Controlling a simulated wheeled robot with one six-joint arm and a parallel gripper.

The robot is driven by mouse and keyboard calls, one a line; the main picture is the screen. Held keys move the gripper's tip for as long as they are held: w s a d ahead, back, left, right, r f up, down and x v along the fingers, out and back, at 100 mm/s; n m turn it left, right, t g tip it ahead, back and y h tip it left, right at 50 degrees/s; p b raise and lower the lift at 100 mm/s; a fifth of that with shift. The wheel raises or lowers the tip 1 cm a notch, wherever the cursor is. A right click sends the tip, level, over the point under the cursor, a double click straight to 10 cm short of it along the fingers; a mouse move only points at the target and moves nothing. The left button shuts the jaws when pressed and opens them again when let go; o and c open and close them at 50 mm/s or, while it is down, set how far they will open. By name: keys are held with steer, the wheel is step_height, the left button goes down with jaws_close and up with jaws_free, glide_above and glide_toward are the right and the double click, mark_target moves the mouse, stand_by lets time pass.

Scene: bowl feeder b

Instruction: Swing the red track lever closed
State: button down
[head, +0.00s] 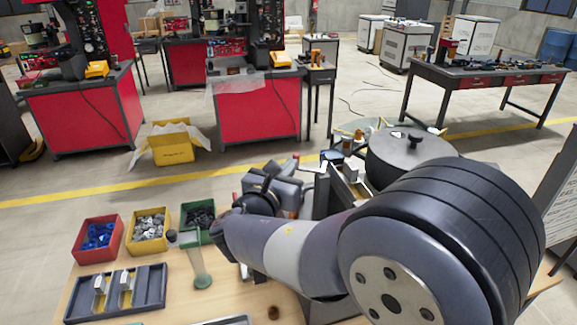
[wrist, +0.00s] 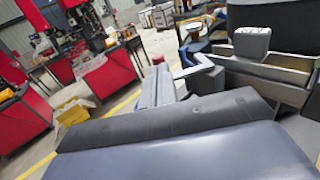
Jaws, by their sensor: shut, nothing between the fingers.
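A small red knob, which looks like the end of the red track lever (wrist: 158,59), shows just past my fingertips in the wrist view. In the head view a small red piece (head: 296,157) shows behind my gripper; most of the lever is hidden. My gripper (wrist: 155,80) is shut and empty, its fingers close to the red knob. I cannot tell whether they touch. In the head view my gripper (head: 276,184) is partly hidden by my wrist. The bowl feeder (head: 412,160), with a dark round lid and black knob, stands to the right, partly behind my arm.
Grey upright plates (wrist: 262,70) stand right of my fingers. On the wooden bench (head: 240,296) are a red bin (head: 97,240), a yellow bin (head: 149,231), a green bin (head: 198,218), a dark tray (head: 115,292) and a green-based clear stand (head: 200,270).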

stand_by(0.4)
steer(key=shift+w+a+m+g+h, duration=0.1)
steer(key=shift+w+m+g+h, duration=0.25)
steer(key=shift+h, duration=0.25)
steer(key=shift+p, duration=0.35)
steer(key=w+d+m+g+h+p, duration=0.1)
steer(key=w+d+m+g+h, duration=0.1)
steer(key=w, duration=0.4)
steer(key=shift+w+d+h+p, duration=0.3)
steer(key=shift+w+d+p, duration=0.05)
steer(key=shift+p, duration=0.05)
stand_by(1.2)
